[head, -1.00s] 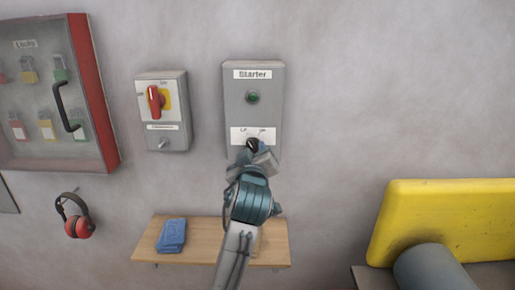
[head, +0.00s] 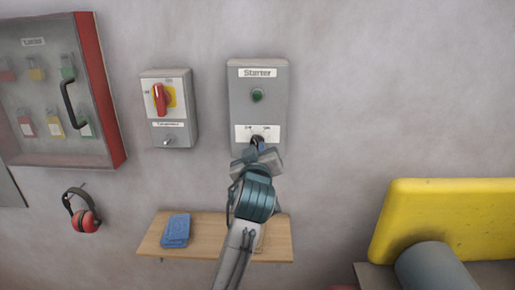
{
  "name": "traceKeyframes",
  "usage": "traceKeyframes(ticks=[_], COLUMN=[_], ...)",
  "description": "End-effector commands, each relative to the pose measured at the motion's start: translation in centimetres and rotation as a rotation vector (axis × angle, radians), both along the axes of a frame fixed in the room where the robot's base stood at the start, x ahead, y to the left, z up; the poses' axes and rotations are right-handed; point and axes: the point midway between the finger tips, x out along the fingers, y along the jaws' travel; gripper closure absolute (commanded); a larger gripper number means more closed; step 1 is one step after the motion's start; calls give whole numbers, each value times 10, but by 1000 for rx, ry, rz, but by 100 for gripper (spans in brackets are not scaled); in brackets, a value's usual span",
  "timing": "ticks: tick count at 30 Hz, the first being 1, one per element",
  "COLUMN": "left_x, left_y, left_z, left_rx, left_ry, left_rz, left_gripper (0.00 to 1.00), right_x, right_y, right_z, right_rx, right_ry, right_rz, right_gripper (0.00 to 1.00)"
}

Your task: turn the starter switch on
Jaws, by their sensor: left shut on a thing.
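The starter box (head: 258,112) is a grey panel on the wall, labelled "Starter", with a dark green round lamp or button (head: 257,95) in its upper half. Below it a white plate (head: 243,131) carries two position marks. The black starter switch (head: 257,140) sits at the lower edge of this plate, mostly hidden by my left gripper. My left gripper (head: 257,149) reaches up from below and is shut on the switch knob. Which mark the knob points to cannot be made out. My right gripper is not in view.
A grey box with a red rotary handle (head: 160,98) hangs left of the starter. Further left is a red-sided lock cabinet (head: 100,95). Red ear defenders (head: 84,218) hang below it. A yellow machine part (head: 450,215) stands right.

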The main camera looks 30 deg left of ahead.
Motion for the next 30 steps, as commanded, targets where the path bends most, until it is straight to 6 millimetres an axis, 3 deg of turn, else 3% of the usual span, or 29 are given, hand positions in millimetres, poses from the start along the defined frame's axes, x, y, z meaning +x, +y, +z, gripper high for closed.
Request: traceKeyframes(ticks=[18, 30], left_x=[-1, -2], left_y=[2, 3], left_z=[4, 3], left_rx=[471, 715], left_ry=[290, 437], left_rz=[0, 1], left_gripper=[100, 100], right_x=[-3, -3], right_y=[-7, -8], right_z=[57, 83], right_rx=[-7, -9], right_ry=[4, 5], right_rz=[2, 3], right_gripper=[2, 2])
